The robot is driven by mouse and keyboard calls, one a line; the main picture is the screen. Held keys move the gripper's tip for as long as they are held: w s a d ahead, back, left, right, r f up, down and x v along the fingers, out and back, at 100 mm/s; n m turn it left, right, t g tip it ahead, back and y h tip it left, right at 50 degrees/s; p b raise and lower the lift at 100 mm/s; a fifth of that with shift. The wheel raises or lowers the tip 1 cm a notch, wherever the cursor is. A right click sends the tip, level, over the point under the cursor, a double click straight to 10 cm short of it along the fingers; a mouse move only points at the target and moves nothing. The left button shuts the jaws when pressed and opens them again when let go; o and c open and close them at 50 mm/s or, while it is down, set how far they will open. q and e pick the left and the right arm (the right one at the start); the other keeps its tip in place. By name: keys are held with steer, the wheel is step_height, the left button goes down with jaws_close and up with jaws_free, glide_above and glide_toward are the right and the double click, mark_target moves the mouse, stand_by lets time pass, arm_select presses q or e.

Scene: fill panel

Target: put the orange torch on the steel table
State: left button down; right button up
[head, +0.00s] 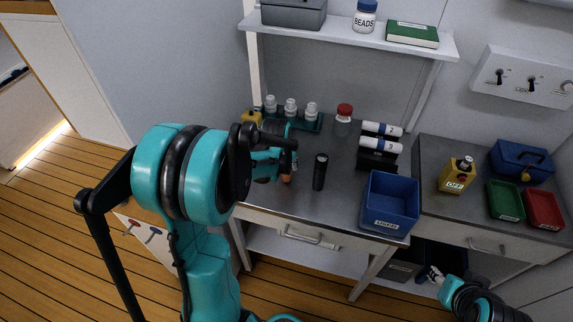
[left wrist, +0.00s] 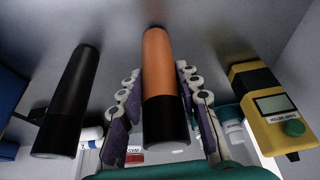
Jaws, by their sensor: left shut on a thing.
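The orange torch (left wrist: 160,75), with a black end, stands between the fingers of my left gripper (left wrist: 162,105) in the left wrist view. The fingers are shut on it. In the head view my left gripper (head: 280,165) is over the left part of the steel table (head: 335,195), and only a bit of the torch (head: 287,178) shows beneath it. I cannot tell whether the torch touches the table. My right arm shows at the lower right, with its gripper (head: 437,274) small and dark, its opening unclear.
A black torch (head: 320,172) stands just right of my left gripper, also in the left wrist view (left wrist: 68,100). A yellow meter (left wrist: 272,105) is on the other side. A blue bin (head: 390,200), white rolls (head: 380,137), a red-lidded jar (head: 343,120) and racked bottles (head: 291,108) stand around.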

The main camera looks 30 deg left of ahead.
arm_select(q)
steer(key=c, duration=1.1)
jaws_free()
steer(key=shift+f, duration=0.1)
steer(key=shift+o, duration=0.2)
steer(key=a+p+v, duration=0.1)
steer(key=p+v, duration=0.3)
steer(key=v, duration=0.7)
steer(key=s+d+r+m+t+h, duration=0.1)
steer(key=s+d+r, duration=0.3)
steer(key=s+d, duration=1.1)
steer(key=shift+r+m+t, duration=0.25)
steer(key=shift+m+t, duration=0.65)
steer(key=shift+w+d+f, duration=0.1)
steer(key=shift+d, duration=0.05)
